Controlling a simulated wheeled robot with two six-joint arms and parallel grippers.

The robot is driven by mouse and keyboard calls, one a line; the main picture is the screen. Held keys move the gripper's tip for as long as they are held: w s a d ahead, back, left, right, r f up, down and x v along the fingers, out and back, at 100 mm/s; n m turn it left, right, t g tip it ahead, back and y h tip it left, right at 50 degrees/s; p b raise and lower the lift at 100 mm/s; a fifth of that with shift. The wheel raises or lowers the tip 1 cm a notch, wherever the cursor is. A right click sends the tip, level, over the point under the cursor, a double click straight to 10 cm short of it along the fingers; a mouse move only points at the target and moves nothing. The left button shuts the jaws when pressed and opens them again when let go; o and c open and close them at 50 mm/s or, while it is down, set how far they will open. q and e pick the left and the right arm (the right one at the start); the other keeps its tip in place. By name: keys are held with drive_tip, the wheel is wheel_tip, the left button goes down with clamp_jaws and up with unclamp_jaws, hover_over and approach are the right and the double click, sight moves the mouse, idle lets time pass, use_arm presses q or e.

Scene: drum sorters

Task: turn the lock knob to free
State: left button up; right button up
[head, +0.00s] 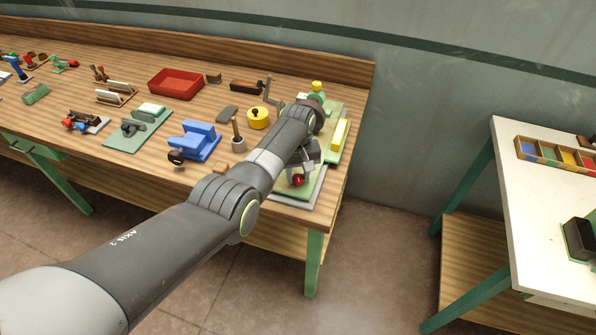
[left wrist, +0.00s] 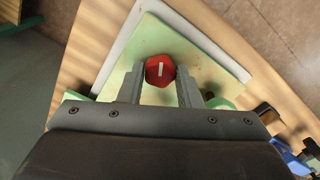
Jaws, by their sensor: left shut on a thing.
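The lock knob is a red knob with a white line (left wrist: 160,71), on a pale green plate (left wrist: 205,72) at the right end of the wooden bench. It also shows in the head view as a small red spot (head: 298,180) just below my gripper. My left gripper (left wrist: 160,75) has a finger on each side of the knob and is shut on it. In the head view the left gripper (head: 303,167) reaches down over the plate, and my arm hides part of the device. The white line lies roughly upright in the wrist view. My right gripper is in neither view.
A yellow block (head: 340,134) and a green part with a yellow top (head: 317,92) stand behind the gripper. A blue vise (head: 195,141), a yellow round tin (head: 258,117) and a red tray (head: 176,84) are to the left. A white table (head: 550,200) stands apart at right.

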use_arm(q)
drive_tip(key=n+p, duration=0.1)
drive_tip(key=n, duration=0.4)
drive_tip(key=shift+w+r+n, duration=0.1)
drive_tip(key=shift+n, duration=0.2)
drive_tip(key=n, duration=0.5)
idle(0.4)
drive_tip(key=o, duration=1)
